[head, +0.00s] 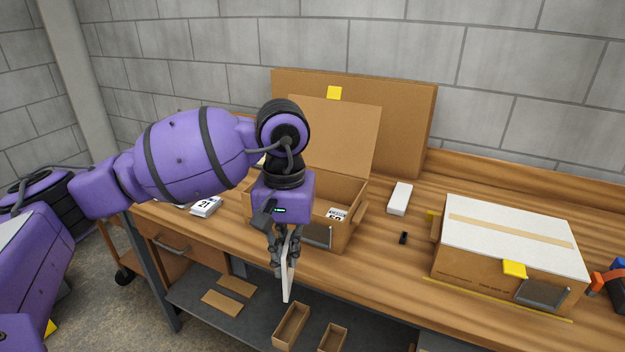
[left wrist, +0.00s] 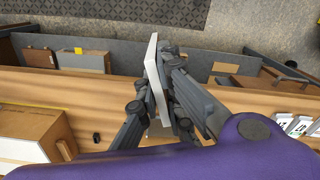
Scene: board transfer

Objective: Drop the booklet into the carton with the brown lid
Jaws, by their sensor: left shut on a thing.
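My left gripper (head: 284,258) is shut on a thin white booklet (head: 288,279), which hangs upright, nearly edge-on, at the front edge of the bench. In the left wrist view the booklet (left wrist: 155,78) stands between the fingers (left wrist: 160,108). The carton with the brown lid (head: 348,191) stands open behind the gripper, its lid (head: 342,124) raised at the back. My arm hides its left part. A white card with dark print (head: 337,214) shows inside it. The booklet is outside and in front of this carton. My right gripper is not in view.
A closed carton with a white lid (head: 510,230) stands at the right. A white block (head: 399,198) and a small black object (head: 403,238) lie between the cartons. A white numbered card block (head: 207,206) lies at the left. Small cardboard boxes (head: 291,325) sit on the lower shelf.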

